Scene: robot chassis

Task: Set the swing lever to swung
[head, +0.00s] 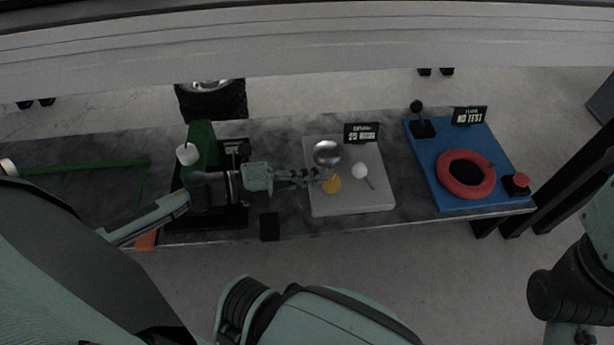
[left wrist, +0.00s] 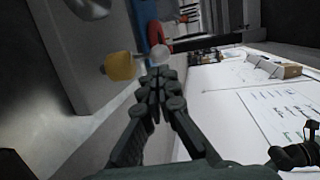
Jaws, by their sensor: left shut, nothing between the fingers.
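My left gripper (head: 322,175) is shut and empty over the light grey board (head: 350,203) in the middle of the table. Its closed fingertips also show in the left wrist view (left wrist: 162,75). A white ball (head: 360,170) on a thin dark stem, which looks like a lever, sits on the board just right of the fingertips. In the left wrist view the white ball (left wrist: 160,53) appears just past the fingertips; I cannot tell if they touch. A yellow knob (head: 332,185) is close beside the fingertips, and also shows in the left wrist view (left wrist: 120,66). No lever is labelled legibly.
A shiny metal dome (head: 327,153) stands behind the fingertips on the grey board. A blue board (head: 440,190) to the right holds a red ring (head: 465,174), a black lever (head: 422,121) and a red button (head: 521,180). A green block (head: 202,145) stands left, behind my left arm.

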